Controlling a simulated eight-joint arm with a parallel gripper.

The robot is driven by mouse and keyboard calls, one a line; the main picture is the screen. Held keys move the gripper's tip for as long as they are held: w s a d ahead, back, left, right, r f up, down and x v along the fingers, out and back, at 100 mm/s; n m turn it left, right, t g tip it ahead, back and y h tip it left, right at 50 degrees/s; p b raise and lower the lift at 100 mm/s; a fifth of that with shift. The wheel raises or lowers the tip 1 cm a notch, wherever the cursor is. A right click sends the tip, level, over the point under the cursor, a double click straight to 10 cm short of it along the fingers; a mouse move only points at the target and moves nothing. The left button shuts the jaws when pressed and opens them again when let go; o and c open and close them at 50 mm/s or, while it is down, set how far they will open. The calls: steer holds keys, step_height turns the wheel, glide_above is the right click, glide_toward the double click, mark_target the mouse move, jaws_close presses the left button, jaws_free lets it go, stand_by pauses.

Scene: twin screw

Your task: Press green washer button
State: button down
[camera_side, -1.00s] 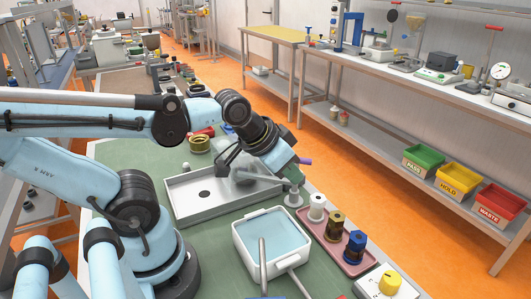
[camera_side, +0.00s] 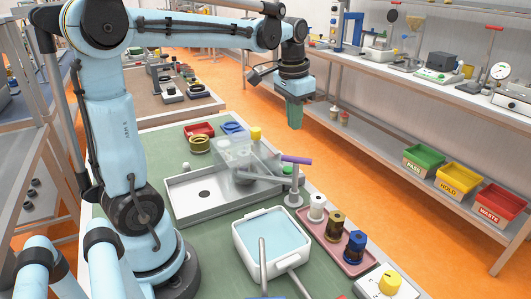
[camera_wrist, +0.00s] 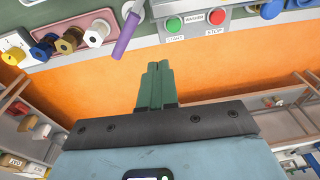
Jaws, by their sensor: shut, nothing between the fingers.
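The green button (camera_wrist: 173,24) is a round cap on a grey panel marked WASHER, with START written below it, at the top of the wrist view. A red STOP button (camera_wrist: 217,16) sits to its right on the same panel. I cannot make out the panel in the side view. My gripper (camera_wrist: 157,68) has green fingers, closed together and empty, pointing toward the panel but apart from it. In the side view my gripper (camera_side: 294,122) hangs pointing down, in the air beyond the bench's right edge, higher than the purple-handled lever.
The purple handle (camera_side: 296,160) sticks out near a grey tray (camera_side: 190,211) with a clear cover; it also shows in the wrist view (camera_wrist: 125,36). A blue-filled basin (camera_side: 240,240) and a pink tray of spools (camera_side: 345,258) stand nearer. Open orange floor lies below my gripper.

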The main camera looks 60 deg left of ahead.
mark_target(288, 169)
steer(key=shift+w+a+f+g, duration=0.1)
steer(key=shift+w+a+g, duration=0.15)
steer(key=shift+a, duration=0.35)
steer(key=shift+w+a+g, duration=0.2)
steer(key=shift+a, duration=0.35)
steer(key=shift+w+a+f+g, duration=0.1)
steer(key=shift+w+a+g, duration=0.15)
steer(key=shift+a, duration=0.35)
step_height(288, 169, down, 14)
